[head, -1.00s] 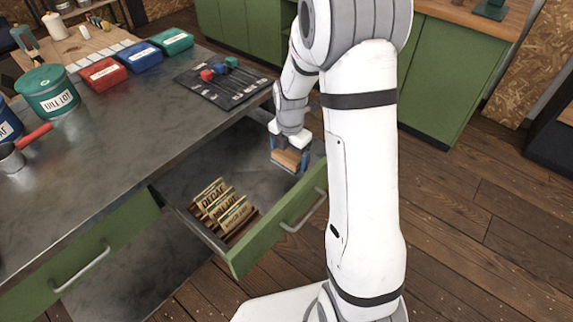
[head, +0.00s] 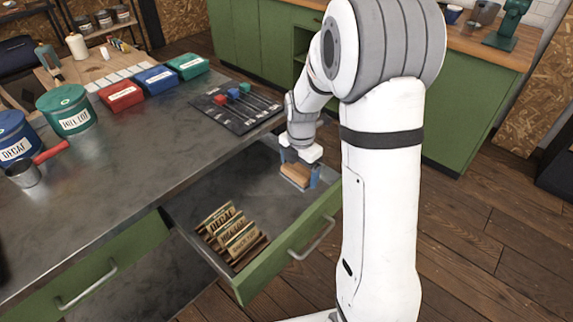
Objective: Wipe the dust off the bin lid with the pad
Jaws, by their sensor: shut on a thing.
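The pad (head: 294,177) is a small tan block with a light lower edge. My gripper (head: 299,175), with blue fingers, is shut on it at the far right end of the open drawer (head: 285,245). I cannot tell whether the pad touches the drawer floor. A green bin (head: 70,122) with a green lid (head: 60,97) and a "HILL LOT" label stands on the counter at left. A blue bin (head: 14,150) labelled "DECAF" stands beside it, cut by the picture's edge. I cannot make out dust on either lid.
Several label cards (head: 232,240) stand in the drawer. A red-handled scoop (head: 30,170) lies before the bins. Red (head: 121,95), blue (head: 155,78) and green (head: 188,66) boxes and a dark tool mat (head: 222,108) line the counter's back. The middle of the counter (head: 140,160) is clear.

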